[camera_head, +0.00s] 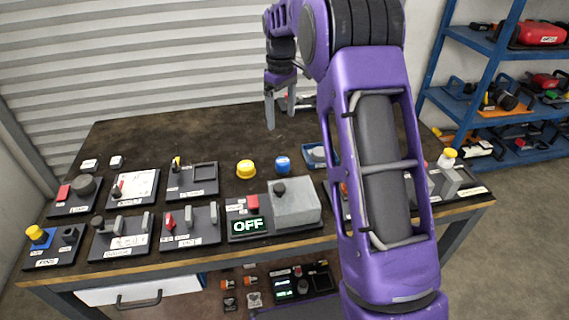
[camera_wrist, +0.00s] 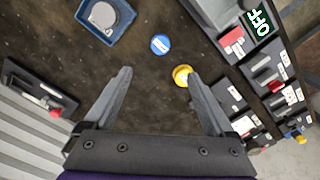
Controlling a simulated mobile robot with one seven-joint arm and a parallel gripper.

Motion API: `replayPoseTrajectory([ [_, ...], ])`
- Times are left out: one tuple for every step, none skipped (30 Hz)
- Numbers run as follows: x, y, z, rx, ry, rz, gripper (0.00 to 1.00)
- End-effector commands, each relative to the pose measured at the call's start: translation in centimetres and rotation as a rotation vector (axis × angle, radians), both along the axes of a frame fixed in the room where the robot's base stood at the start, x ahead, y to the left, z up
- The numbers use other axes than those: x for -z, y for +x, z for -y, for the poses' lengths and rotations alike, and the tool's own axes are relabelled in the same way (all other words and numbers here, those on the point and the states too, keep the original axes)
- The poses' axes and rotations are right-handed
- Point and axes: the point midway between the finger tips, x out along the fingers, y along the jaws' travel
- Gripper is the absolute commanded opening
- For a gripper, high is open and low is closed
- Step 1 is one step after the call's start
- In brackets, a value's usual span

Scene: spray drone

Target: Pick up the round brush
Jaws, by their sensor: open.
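I cannot make out for certain which thing is the round brush. A round yellow piece (camera_head: 245,168) and a round blue piece (camera_head: 283,164) stand loose on the dark table. In the wrist view the yellow piece (camera_wrist: 182,75) lies beside the right finger's tip and the blue piece (camera_wrist: 160,44) lies beyond the fingertips. A blue tray (camera_head: 308,160) is partly hidden by my arm; in the wrist view the tray (camera_wrist: 92,36) holds a round grey thing. My gripper (camera_head: 279,114) is open and empty above the table's back part; its two fingers also show in the wrist view (camera_wrist: 159,74).
Several dark panels with switches and blocks line the table's front; one bears a grey box (camera_head: 296,206) and an OFF display (camera_head: 249,226). The table's back left (camera_head: 150,137) is clear. Blue shelves (camera_head: 484,95) stand at right. A ribbed wall is behind.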

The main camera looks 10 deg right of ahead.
Motion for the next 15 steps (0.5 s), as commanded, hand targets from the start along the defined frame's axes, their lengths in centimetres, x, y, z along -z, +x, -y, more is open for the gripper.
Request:
replayPoseTrajectory([
  [1.1,-0.1,0.0,-0.001,0.0,-0.005,0.89],
  [1.7,-0.1,0.0,0.0,0.0,-0.005,0.89],
  [2.5,-0.1,0.0,0.0,0.0,-0.005,0.89],
  [3.2,-0.1,0.0,0.0,0.0,-0.005,0.89],
  [3.9,-0.1,0.0,0.0,0.0,-0.005,0.89],
  [4.8,-0.1,0.0,0.001,0.0,-0.005,0.89],
  [5.4,-0.1,0.0,0.001,0.0,-0.004,0.89],
  [6.1,-0.1,0.0,0.001,0.0,-0.005,0.89],
  [7.0,-0.1,0.0,0.001,0.0,-0.004,0.89],
  [7.6,-0.1,0.0,0.001,0.0,-0.004,0.89],
  [8.2,-0.1,0.0,0.0,0.0,-0.004,0.89],
  [9.0,-0.1,0.0,0.0,0.0,-0.004,0.89],
  [9.5,-0.1,0.0,0.0,0.0,-0.004,0.89],
  [9.9,-0.1,0.0,0.0,0.0,-0.002,0.89],
  [10.4,-0.1,0.0,0.0,0.0,-0.001,0.89],
])
